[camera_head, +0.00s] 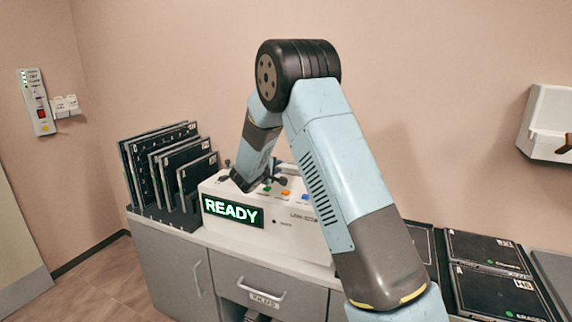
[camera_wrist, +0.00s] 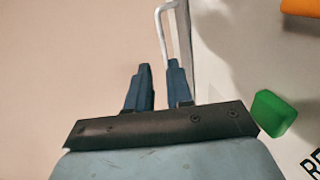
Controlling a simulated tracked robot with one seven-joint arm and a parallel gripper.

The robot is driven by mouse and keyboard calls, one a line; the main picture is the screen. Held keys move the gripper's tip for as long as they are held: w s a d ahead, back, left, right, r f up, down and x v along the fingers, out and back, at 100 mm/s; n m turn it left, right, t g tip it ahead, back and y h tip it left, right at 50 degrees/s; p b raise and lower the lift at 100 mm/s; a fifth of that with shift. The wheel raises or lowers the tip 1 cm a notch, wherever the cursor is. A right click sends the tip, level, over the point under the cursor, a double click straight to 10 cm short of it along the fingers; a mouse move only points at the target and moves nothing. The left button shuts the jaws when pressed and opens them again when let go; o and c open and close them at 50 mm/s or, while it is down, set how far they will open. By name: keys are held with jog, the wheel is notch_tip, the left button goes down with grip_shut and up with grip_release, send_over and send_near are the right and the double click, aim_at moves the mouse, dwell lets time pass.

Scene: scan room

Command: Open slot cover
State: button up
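A white scanner (camera_head: 290,235) with a lit READY display (camera_head: 233,211) stands on the cabinet. My gripper (camera_head: 243,180) is low over its top left part, and my arm hides much of that top. In the wrist view my gripper (camera_wrist: 159,78) has its two dark fingers apart, with wall showing between them. A thin white handle (camera_wrist: 162,30) stands just beyond the right fingertip, at the edge of the white machine surface (camera_wrist: 225,60). The right finger overlaps the handle's lower end; I cannot tell whether they touch. The cover itself is not clearly distinguishable.
A green button (camera_wrist: 272,113) and an orange button (camera_wrist: 302,8) are right of the fingers. A rack of dark film cassettes (camera_head: 168,165) stands left of the scanner. Flat dark cassettes (camera_head: 490,275) lie on the right. The wall (camera_head: 200,60) is close behind.

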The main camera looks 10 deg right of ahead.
jog(key=shift+w+a+f+t, duration=0.3)
jog(key=shift+w+f, duration=0.15)
jog(key=shift+w, duration=0.05)
jog(key=x, duration=1.3)
jog(key=shift+w+f, duration=0.15)
jog(key=shift+w, duration=0.1)
jog(key=shift+c, duration=0.2)
grip_shut()
